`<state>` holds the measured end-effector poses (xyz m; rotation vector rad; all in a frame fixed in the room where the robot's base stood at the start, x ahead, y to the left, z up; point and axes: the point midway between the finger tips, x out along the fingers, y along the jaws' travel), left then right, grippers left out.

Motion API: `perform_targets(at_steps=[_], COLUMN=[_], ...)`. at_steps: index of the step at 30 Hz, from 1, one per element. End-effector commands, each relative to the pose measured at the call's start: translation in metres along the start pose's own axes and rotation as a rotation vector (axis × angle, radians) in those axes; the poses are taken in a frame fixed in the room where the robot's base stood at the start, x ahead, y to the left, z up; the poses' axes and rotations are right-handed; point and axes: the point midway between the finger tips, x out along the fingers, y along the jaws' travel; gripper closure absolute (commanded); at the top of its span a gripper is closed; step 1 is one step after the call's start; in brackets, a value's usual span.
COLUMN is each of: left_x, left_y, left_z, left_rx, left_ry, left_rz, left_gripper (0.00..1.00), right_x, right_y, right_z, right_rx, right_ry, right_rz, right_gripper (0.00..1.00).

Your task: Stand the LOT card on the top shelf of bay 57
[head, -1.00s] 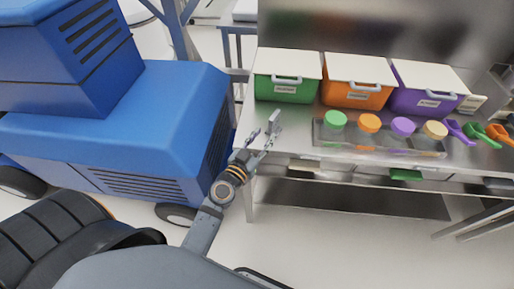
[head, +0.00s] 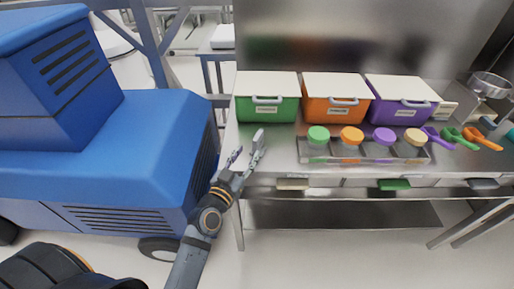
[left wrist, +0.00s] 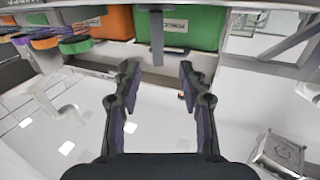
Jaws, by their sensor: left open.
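My left gripper (head: 246,153) is open at the left front of the steel bench, and its two fingers stand apart in the left wrist view (left wrist: 158,80) with nothing between them. A light grey upright piece (head: 258,138) shows by the fingertips; a narrow grey bar (left wrist: 157,38) lies beyond them in the left wrist view. I cannot tell what it is. A small pale card-like block (head: 447,111) stands right of the purple bin; its print is too small to read. No bay numbered 57 is readable. My right gripper is not in view.
Green (head: 267,106), orange (head: 335,108) and purple (head: 398,108) lidded bins line the bench (head: 275,146). A tray of coloured-lid jars (head: 350,154) and scoops (head: 462,139) sit before them. A large blue machine (head: 95,150) stands left. Floor in front is clear.

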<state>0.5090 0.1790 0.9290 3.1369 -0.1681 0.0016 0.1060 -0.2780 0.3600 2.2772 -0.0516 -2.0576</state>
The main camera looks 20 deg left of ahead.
Motion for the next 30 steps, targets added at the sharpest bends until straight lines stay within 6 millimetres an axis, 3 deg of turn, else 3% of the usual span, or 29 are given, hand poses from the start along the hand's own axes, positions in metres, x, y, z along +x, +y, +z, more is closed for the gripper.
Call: perform_targets(at_steps=[3,12,17,21,29,30], left_x=[0.022,0.041,0.068,0.085,0.088,0.088], left_y=[0.0,0.001,0.003,0.003,0.003,0.003], left_z=[-0.006,-0.005,-0.016,-0.011,-0.009,-0.009], left_rx=[0.0,0.0,-0.001,0.001,0.001,0.001], left_ry=[0.002,0.001,0.002,0.001,0.0,0.0], left_rz=[0.0,0.0,0.0,0.001,0.0,0.0], left_gripper=[0.58,0.58,0.58,0.58,0.58,0.64], right_x=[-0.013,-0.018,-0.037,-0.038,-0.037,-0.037], right_y=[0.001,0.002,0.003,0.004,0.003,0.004], right_z=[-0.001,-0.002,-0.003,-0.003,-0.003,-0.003], right_rx=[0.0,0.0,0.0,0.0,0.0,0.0], right_ry=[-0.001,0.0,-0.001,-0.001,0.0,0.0], right_rz=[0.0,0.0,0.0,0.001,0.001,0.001], right_gripper=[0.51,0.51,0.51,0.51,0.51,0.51])
